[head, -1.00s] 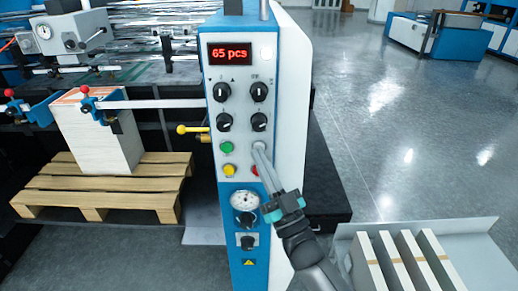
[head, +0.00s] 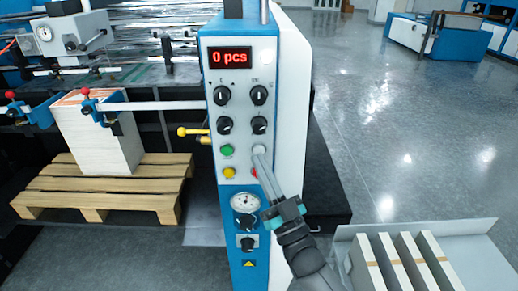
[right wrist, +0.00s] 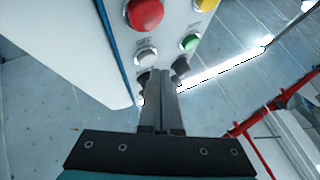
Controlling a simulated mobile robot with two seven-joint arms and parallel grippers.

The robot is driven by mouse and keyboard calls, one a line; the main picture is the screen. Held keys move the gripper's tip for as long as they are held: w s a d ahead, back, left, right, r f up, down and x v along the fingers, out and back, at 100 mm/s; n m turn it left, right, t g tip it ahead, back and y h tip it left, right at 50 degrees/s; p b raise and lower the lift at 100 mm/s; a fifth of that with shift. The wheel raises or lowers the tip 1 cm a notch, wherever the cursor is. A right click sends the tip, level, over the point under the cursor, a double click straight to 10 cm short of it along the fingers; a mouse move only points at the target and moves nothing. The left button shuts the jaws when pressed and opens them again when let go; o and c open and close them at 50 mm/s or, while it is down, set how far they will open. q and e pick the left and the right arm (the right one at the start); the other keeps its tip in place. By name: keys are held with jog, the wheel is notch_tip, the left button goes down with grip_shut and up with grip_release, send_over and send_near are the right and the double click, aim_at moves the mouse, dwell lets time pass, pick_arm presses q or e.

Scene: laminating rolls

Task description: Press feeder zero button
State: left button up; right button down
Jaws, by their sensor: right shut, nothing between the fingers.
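The control panel (head: 241,117) stands upright in the middle of the head view. Its red display (head: 230,57) reads "0 pcs". A white button (head: 259,149) sits at the panel's right, beside a green button (head: 228,150). My right gripper (head: 258,159) is shut and empty, its fingertips just below the white button in the head view. In the right wrist view the white button (right wrist: 146,56) is visible near the tips of the right gripper (right wrist: 166,75). I cannot tell for certain whether they touch. My left gripper is not in view.
A yellow button (head: 229,172) and a red button (right wrist: 145,13) sit in the lower row. Black knobs (head: 258,95) are above. A paper stack (head: 100,138) stands on a pallet (head: 95,190) at left. A tray (head: 480,240) with stacks lies at lower right.

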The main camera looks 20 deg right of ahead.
jog(key=shift+s, duration=0.1)
jog(key=s, duration=0.1)
jog(key=s+a+p, duration=0.1)
jog(key=s, duration=0.1)
jog(key=s+p, duration=0.1)
jog(key=shift+s+a, duration=0.25)
jog(key=shift+s, duration=0.15)
dwell(0.5)
notch_tip(320, 180, down, 21)
jog(key=g+h+b, duration=0.3)
jog(key=g+b, duration=0.2)
jog(key=s+d+f+m+g+h+b, duration=0.15)
jog(key=s+f+g, duration=0.25)
jog(key=f, duration=0.8)
jog(key=s+d+f+n+g+b, duration=0.1)
jog(key=s+f+g+b, duration=0.2)
jog(key=f, duration=0.9)
jog(key=s+d+f+g+h+b, duration=0.1)
jog(key=s+f+g+b, duration=0.3)
jog(key=s+f, duration=0.8)
jog(key=s+d+f+g+h+b, duration=0.1)
jog(key=s+d+f+g+b, duration=0.2)
jog(key=s+f+g, duration=0.4)
jog(key=s+f+b, duration=0.1)
jog(key=s+f, duration=0.5)
jog(key=s, duration=0.6)
jog(key=shift+f, duration=0.3)
